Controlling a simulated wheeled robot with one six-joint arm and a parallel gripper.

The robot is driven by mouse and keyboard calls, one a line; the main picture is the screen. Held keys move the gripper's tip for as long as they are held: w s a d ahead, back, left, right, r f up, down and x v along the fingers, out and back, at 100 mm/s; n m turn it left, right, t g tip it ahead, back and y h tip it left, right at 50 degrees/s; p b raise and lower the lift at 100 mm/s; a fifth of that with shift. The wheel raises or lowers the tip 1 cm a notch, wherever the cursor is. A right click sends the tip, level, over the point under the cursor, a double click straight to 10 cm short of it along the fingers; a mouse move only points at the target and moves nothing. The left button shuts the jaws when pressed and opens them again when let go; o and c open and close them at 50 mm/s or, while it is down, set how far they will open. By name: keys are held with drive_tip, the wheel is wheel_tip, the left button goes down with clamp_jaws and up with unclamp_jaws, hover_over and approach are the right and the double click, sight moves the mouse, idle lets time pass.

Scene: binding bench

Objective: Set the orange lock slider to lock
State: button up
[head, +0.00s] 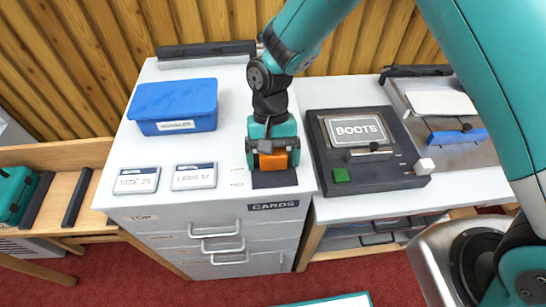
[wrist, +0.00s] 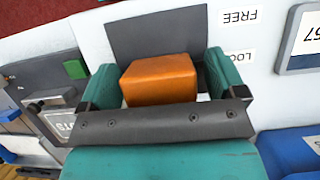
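The orange lock slider (head: 273,160) is a block on a dark plate (head: 274,179) on the white cabinet top. It also shows in the wrist view (wrist: 160,80). Beside the plate are a FREE label (wrist: 238,18) nearer the cabinet's front edge and a LOCK label (wrist: 236,60) farther back. The slider is at the plate's back part, roughly level with LOCK; its exact alignment is hard to tell. My gripper (head: 272,150) is down over the slider, with one teal finger on each side. Narrow gaps show between block and fingers, so it looks open around it.
A blue box (head: 174,105) and two cards (head: 137,180) (head: 194,176) lie left on the cabinet top. A dark device with a BOOTS plate (head: 357,130) stands close on the right. Drawers with handles (head: 222,245) are below. The plate's front is clear.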

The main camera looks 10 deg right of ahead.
drive_tip(key=b+v, duration=0.1)
drive_tip(key=v, duration=1.6)
drive_tip(key=shift+r, duration=0.15)
drive_tip(key=s+d+r+n+t+y, duration=0.1)
drive_tip(key=s+d+r+n, duration=0.1)
drive_tip(key=s, duration=0.4)
drive_tip(key=s+d+r+n+t+y, duration=0.1)
drive_tip(key=s+d+r+n+t, duration=0.1)
drive_tip(key=s, duration=0.5)
drive_tip(key=s+d+r+n+t+y, duration=0.1)
drive_tip(key=s+d+r+n+y, duration=0.1)
drive_tip(key=s+d, duration=0.3)
drive_tip(key=shift+s+d+r+n, duration=0.25)
drive_tip(key=shift+s+n, duration=0.45)
drive_tip(key=shift+s, duration=0.5)
